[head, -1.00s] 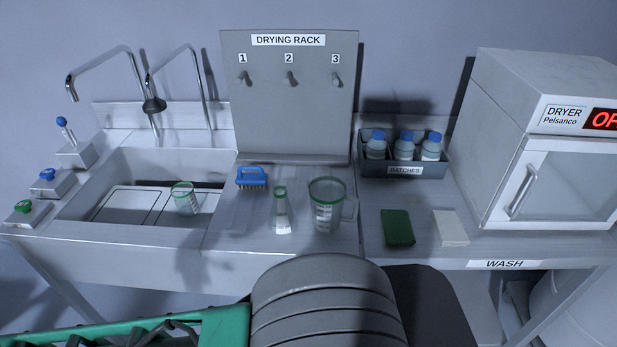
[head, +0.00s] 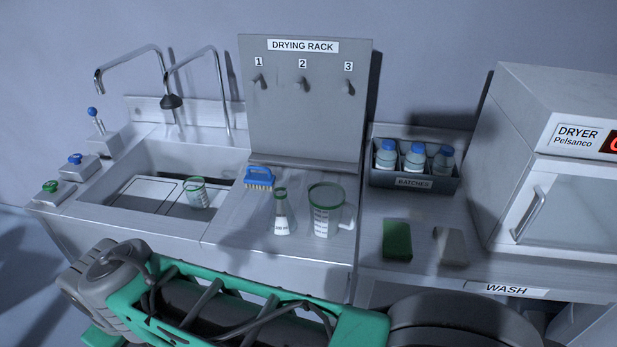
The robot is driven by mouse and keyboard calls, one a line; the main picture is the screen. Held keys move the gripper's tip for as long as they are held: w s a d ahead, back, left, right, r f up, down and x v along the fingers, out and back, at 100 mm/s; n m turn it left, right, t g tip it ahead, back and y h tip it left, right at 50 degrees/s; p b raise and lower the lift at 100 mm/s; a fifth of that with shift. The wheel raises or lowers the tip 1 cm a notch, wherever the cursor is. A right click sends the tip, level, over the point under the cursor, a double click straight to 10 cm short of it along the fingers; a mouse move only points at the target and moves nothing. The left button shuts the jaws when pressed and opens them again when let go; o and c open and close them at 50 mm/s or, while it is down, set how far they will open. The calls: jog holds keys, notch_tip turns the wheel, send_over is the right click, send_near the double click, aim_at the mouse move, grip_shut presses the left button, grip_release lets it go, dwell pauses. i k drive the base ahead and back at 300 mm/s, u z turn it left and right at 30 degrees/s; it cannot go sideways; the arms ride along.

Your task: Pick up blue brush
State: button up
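The blue brush (head: 259,177) lies on the bench below the drying rack, at its left side. It has a blue handle on top and pale bristles facing down. It sits just right of the sink and behind the flask. Nothing covers it. My arm crosses the bottom of the head view in front of the bench, well short of the brush. The fingers of my gripper do not show.
A flask (head: 282,214) and a green-rimmed jug (head: 325,209) stand right of the brush. A beaker (head: 197,193) stands in the sink (head: 121,184). A green pad (head: 397,239), a pale block (head: 450,246), a batches crate (head: 413,184) and a dryer (head: 570,190) are further right.

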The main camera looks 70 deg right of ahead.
aim_at(265, 181)
jog(key=z, duration=0.45)
jog(key=i, duration=1)
